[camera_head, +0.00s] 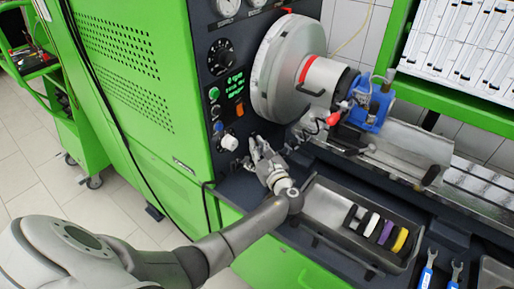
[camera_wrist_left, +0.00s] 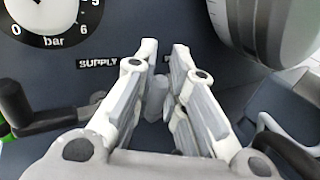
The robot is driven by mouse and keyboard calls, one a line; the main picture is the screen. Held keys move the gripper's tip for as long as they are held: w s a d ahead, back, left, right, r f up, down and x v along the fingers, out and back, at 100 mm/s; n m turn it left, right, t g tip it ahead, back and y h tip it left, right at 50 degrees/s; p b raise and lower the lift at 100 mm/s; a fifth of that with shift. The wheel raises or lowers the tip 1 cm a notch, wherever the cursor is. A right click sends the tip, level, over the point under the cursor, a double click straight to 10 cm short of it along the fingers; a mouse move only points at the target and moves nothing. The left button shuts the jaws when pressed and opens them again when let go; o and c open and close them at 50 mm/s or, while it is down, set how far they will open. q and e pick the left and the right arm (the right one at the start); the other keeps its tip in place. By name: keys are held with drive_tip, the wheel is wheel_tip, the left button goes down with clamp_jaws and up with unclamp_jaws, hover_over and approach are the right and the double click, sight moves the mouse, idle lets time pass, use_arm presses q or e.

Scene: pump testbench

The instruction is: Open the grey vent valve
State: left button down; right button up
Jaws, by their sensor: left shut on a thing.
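My left gripper (camera_head: 259,147) reaches the dark front panel of the green testbench, just right of a white knob. In the left wrist view, the fingers of the left gripper (camera_wrist_left: 164,72) are closed around a small grey part, which I take to be the grey vent valve (camera_wrist_left: 156,98). Most of this valve is hidden between the fingers, so its turn position cannot be told. In the head view the gripper covers it. My right gripper is not in view.
A large grey disc (camera_head: 283,68) stands close right of the gripper. A black lever (camera_wrist_left: 40,122) and a pressure gauge (camera_wrist_left: 52,14) are at left in the wrist view. A dark tray (camera_head: 325,205) with coloured rings lies below right. A blue fixture (camera_head: 372,108) stands farther right.

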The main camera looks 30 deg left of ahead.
use_arm(q)
drive_tip(key=c, duration=1.5)
unclamp_jaws()
drive_tip(key=shift+o, duration=0.2)
drive_tip(key=v, duration=1.2)
